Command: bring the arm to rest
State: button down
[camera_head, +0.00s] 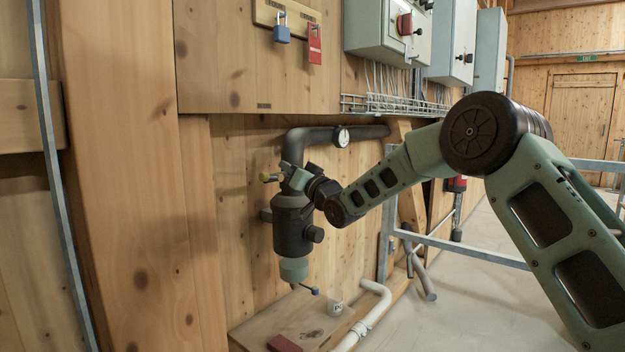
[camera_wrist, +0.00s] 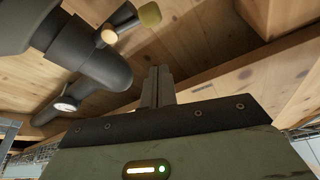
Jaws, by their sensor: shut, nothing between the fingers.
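My arm reaches in from the right in the head view and bends at a large dark elbow joint. Its forearm slopes down to the left, to a dark wrist beside a dark filter-like unit (camera_head: 292,225) on the wooden wall. My gripper (camera_head: 285,167) is small there and lies close to the top of that unit; I cannot tell if it touches. In the wrist view the fingers of my gripper (camera_wrist: 155,82) are together and empty. A yellow knob (camera_wrist: 150,14) and a dark pipe (camera_wrist: 85,65) with a gauge (camera_wrist: 65,104) show beyond them.
The pipe (camera_head: 365,132) with its gauge (camera_head: 342,136) runs above my wrist. A board with a blue padlock (camera_head: 282,30) and red padlock (camera_head: 314,45) overhangs. Grey cabinets (camera_head: 385,30), a metal railing (camera_head: 470,251) and a white pipe (camera_head: 372,315) are near. Floor beyond the railing is open.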

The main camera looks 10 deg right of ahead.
jog(key=v, duration=0.7)
jog(key=s+a+f+n+g+h, duration=0.1)
jog(key=s+a+f+g+h, duration=0.2)
jog(key=s, duration=0.4)
jog(key=s+a+f+n+g, duration=0.1)
jog(key=s+a+f+g, duration=0.35)
jog(key=s, duration=0.35)
jog(key=s+a+f+n+g+h, duration=0.1)
jog(key=s+a+f+g+h, duration=0.15)
jog(key=s+f, duration=0.35)
jog(key=s+d+f+n+g+h, duration=0.1)
jog(key=s+d+f+g, duration=0.15)
jog(key=s, duration=0.75)
jog(key=s+d+f+n+g+h, duration=0.1)
jog(key=s+d+g+h, duration=0.15)
jog(key=s, duration=0.85)
jog(key=s+d+f+n+g+h, duration=0.15)
jog(key=s+g, duration=0.25)
jog(key=s, duration=0.6)
notch_tip(320, 180, up, 19)
jog(key=p, duration=1.9)
jog(key=shift+w+y, duration=0.25)
jog(key=shift+y, duration=0.1)
jog(key=shift+d+f, duration=0.1)
jog(key=shift+d, duration=0.05)
